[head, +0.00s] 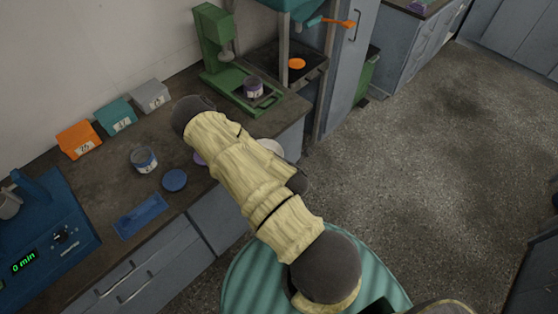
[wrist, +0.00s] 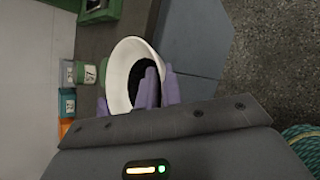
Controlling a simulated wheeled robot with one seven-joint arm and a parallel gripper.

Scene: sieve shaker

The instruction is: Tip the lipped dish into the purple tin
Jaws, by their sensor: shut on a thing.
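The lipped dish (wrist: 122,71) is white and holds a dark material that lies toward one side. My gripper (wrist: 150,94), with purple fingers, is shut on the dish in the wrist view. In the head view my arm hides most of the gripper, and only part of the pale dish (head: 270,147) shows past the arm. The purple tin (head: 253,88) has a purple band and stands on the base of the green stand at the back of the counter. The dish is apart from it, nearer the counter's front edge.
A green stand (head: 216,40) rises over the purple tin. Another tin (head: 144,159) with a blue band, a blue lid (head: 175,180) and a blue tray (head: 140,216) lie left of my arm. Orange, teal and grey boxes line the wall. A blue machine (head: 45,232) is far left.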

